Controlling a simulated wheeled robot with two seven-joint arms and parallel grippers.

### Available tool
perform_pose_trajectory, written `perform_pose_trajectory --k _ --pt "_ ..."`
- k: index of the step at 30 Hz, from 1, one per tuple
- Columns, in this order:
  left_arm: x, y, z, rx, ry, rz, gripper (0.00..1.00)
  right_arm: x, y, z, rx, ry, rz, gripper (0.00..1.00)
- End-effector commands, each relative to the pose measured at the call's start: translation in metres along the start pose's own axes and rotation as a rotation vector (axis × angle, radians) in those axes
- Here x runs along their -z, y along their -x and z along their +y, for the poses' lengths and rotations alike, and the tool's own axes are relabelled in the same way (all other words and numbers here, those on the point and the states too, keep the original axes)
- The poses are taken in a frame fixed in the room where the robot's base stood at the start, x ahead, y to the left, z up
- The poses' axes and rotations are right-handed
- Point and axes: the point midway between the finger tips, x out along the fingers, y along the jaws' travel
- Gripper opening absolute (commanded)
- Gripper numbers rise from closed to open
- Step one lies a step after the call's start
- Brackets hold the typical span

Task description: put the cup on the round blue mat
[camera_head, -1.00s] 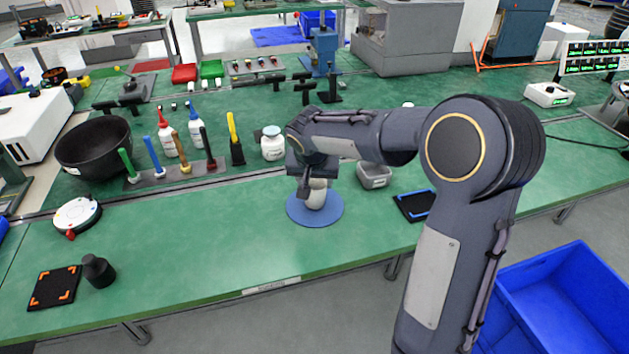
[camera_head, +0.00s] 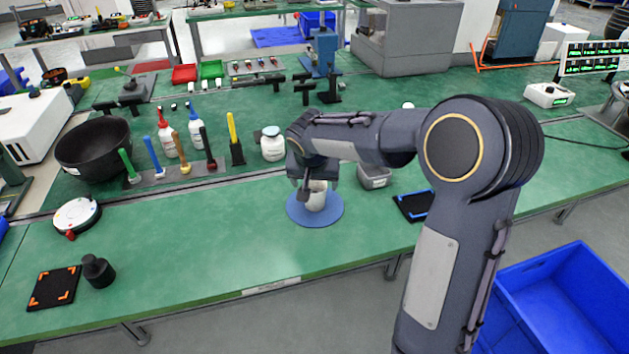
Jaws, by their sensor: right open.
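The round blue mat (camera_head: 331,217) lies flat on the green bench near its front edge. The pale cup (camera_head: 317,198) stands upright on the mat, close to its middle. Its upper part is partly hidden by my right gripper (camera_head: 311,188). That gripper points down at the cup from above, with its fingers open around the cup's upper part. I cannot tell whether a finger touches the cup. My left gripper is out of view.
A grey bin (camera_head: 375,178) and a black pad with blue marks (camera_head: 412,206) are right of the mat. A white jar (camera_head: 272,146) and upright tools stand behind. A dark weight-like object (camera_head: 98,271) stands at front left.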

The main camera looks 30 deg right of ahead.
Motion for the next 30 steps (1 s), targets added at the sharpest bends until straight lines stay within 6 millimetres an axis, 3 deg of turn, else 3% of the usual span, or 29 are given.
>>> perform_pose_trajectory --k 16,26,30 --pt "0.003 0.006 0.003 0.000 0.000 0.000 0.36 0.001 0.104 -0.001 0.003 0.000 0.003 0.75" --pt "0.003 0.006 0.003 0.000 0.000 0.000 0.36 -0.002 0.122 0.003 0.006 0.003 -0.005 0.75" --pt "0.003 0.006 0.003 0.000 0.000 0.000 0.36 -0.031 0.129 0.025 0.079 0.049 -0.057 0.75"
